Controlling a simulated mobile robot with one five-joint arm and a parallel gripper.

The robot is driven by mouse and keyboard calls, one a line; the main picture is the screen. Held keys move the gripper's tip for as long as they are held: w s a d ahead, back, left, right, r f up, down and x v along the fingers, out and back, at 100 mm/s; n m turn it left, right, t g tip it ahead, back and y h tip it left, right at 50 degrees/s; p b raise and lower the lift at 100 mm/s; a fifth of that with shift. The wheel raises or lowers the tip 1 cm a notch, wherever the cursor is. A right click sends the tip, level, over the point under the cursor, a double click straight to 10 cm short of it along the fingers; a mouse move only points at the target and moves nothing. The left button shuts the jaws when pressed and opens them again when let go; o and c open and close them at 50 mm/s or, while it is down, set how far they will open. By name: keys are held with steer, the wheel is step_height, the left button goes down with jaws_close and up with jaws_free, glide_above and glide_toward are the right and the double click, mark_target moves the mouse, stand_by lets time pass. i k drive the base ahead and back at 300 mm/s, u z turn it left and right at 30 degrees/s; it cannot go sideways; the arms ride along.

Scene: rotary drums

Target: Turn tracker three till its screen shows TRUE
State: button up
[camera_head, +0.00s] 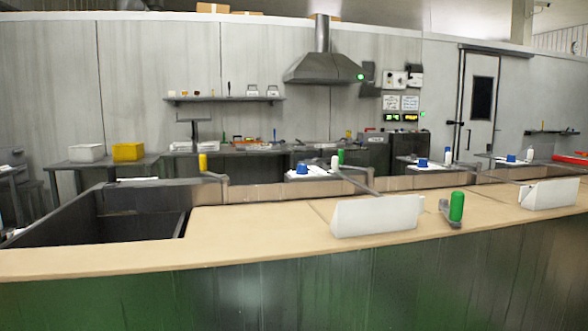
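No label reading "tracker three" is legible, and I cannot tell which unit it is. A green upright handle (456,207) on a grey crank stands on the near tan counter, right of a white wedge-shaped housing (377,216). A second white housing (553,194) sits farther right. A yellow handle (202,162) on a grey crank rises behind the counter at left. Another green handle (340,156) shows farther back. Two small lit displays (402,117) are on the back wall, with text too small to read. No screen facing me shows TRUE. My gripper is not in view.
The tan counter (260,235) runs across the front above a green-grey panel. A dark open basin (95,225) is at left. Benches with blue-topped items, a yellow bin (128,151) and a white bin (86,152) stand behind. A range hood (322,68) hangs at the back.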

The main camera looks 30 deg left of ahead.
mark_target(303, 169)
steer(key=u, duration=0.1)
steer(key=k, duration=0.2)
steer(key=u, duration=3)
steer(key=k, duration=0.9)
steer(key=z, duration=1.75)
steer(key=i, duration=0.5)
steer(key=u, duration=0.15)
